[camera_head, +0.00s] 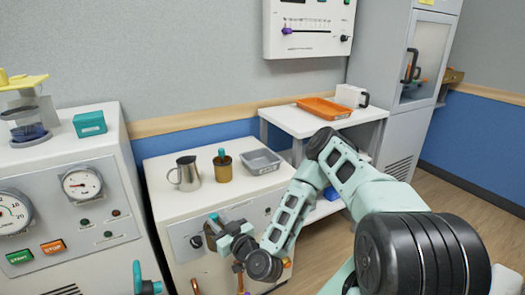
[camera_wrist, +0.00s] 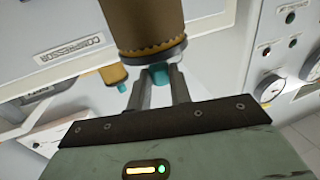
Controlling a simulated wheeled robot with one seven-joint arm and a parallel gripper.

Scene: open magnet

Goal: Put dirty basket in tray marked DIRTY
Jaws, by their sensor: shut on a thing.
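A brown cylindrical basket (camera_wrist: 150,28) with a dark rim and a teal knob (camera_wrist: 158,75) fills the top middle of the wrist view. My gripper (camera_wrist: 158,82) is shut on that knob. No DIRTY mark is readable.
A metal jug (camera_head: 185,173) stands left of the second basket on the cabinet (camera_head: 163,207). A white box with a handle (camera_head: 350,95) is beside the orange tray on the white table (camera_head: 287,119). A machine with gauges (camera_head: 82,182) stands at left.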

